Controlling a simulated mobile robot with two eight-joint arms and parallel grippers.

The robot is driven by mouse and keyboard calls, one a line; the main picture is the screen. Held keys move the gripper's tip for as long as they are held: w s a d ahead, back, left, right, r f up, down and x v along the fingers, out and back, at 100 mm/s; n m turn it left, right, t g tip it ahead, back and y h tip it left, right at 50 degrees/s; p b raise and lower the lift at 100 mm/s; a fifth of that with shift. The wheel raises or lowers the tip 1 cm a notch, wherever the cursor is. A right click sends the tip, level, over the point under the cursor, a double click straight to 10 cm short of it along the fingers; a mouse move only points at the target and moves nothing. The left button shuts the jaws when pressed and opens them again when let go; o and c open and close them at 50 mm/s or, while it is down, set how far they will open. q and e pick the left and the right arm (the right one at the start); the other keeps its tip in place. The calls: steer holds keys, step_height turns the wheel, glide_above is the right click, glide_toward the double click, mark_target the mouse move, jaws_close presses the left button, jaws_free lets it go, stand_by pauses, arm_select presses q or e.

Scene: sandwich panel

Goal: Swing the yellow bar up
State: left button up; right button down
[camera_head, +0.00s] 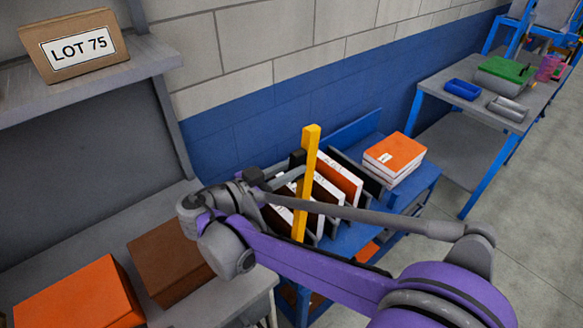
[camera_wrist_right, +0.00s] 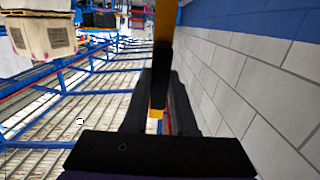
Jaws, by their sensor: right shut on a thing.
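The yellow bar (camera_head: 308,170) stands nearly upright in the head view, in front of a row of panels or binders on a blue cart. In the right wrist view the yellow bar (camera_wrist_right: 167,22) runs from the top edge down between the dark fingers. My right gripper (camera_wrist_right: 160,82) is shut on the bar. In the head view my right gripper (camera_head: 297,160) is a small dark shape beside the bar, partly hidden by it. My purple and grey right arm covers the bar's lower surroundings. My left gripper is in neither view.
The blue cart (camera_head: 420,178) carries a stack with an orange top (camera_head: 394,152). A grey bench with a brown box (camera_head: 168,260) and an orange box (camera_head: 80,297) is at left. A block wall (camera_head: 300,50) runs behind. Open floor (camera_head: 530,215) lies at right.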

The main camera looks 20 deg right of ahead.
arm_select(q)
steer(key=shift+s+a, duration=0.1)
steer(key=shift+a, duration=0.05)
arm_select(e)
steer(key=shift+s+a+f, duration=0.1)
steer(key=shift+s+a, duration=0.05)
steer(key=shift+a, duration=0.05)
steer(key=c, duration=0.7)
jaws_free()
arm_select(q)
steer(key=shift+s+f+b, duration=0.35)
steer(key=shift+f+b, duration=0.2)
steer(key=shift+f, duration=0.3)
arm_select(e)
steer(key=v, duration=1)
steer(key=shift+s+a, duration=0.1)
steer(key=shift+a, duration=0.25)
steer(key=shift+d, duration=0.1)
